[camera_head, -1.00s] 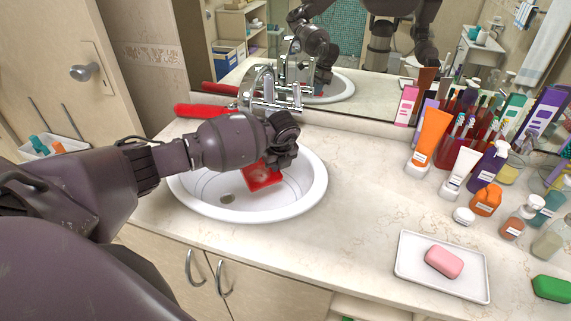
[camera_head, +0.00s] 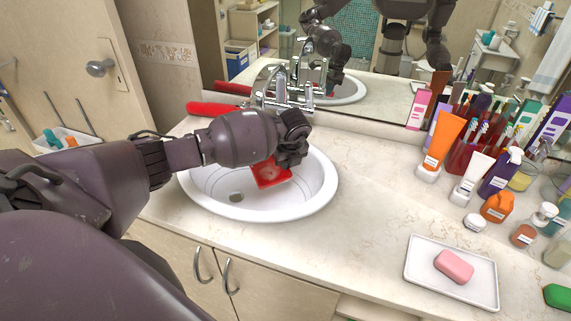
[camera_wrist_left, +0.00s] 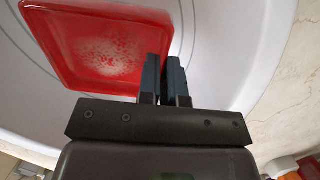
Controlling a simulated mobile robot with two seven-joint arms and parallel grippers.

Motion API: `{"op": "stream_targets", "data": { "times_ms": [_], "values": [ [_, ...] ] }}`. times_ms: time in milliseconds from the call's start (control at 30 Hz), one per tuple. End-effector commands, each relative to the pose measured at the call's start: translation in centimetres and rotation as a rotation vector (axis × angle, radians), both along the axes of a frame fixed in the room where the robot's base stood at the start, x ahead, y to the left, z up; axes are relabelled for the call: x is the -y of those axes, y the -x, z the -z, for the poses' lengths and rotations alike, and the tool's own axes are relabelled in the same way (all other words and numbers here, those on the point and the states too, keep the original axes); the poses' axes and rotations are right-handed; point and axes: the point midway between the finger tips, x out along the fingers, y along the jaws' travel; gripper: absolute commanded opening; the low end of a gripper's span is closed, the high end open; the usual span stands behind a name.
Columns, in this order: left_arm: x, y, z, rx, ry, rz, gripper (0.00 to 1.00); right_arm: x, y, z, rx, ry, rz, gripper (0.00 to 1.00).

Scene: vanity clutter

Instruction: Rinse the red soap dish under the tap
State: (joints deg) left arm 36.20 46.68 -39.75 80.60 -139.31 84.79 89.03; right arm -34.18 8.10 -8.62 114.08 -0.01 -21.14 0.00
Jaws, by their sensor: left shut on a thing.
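The red soap dish (camera_head: 270,174) is over the white sink basin (camera_head: 311,196), with whitish residue on its inner face. It also shows in the left wrist view (camera_wrist_left: 85,45), where pale, foam-like spots cover its middle. My left gripper (camera_head: 287,160) is shut on the dish's edge; its fingertips (camera_wrist_left: 164,75) are close together at the dish's right side. The chrome tap (camera_head: 270,88) stands behind the basin, partly hidden by my left arm. I cannot make out running water. My right gripper shows in neither view, apart from possible reflections.
A white tray (camera_head: 418,273) with a pink soap (camera_head: 454,266) lies on the counter at right. Several tubes and bottles, including an orange tube (camera_head: 441,140), crowd the back right. A red object (camera_head: 212,108) lies left of the tap. The counter between basin and tray is clear.

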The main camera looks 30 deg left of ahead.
Motion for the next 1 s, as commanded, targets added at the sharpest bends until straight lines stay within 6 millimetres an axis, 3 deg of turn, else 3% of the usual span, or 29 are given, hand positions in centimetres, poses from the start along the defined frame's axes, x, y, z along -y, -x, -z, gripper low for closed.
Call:
{"op": "stream_targets", "data": {
  "times_ms": [200,400,700,1000],
  "values": [
    [0.0,-1.8,-4.0,0.008,-0.004,0.054,0.0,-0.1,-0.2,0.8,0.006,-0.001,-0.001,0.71],
    [2.7,-0.1,-7.7,0.004,-0.006,0.099,0.0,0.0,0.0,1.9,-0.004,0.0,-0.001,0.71],
    [5.9,4.2,-8.5,0.0,-0.002,0.047,0.0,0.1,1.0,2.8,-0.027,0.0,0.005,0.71],
    [5.8,4.4,-8.5,0.001,-0.002,-0.003,0.0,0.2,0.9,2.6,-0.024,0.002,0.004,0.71]
  ]
}}
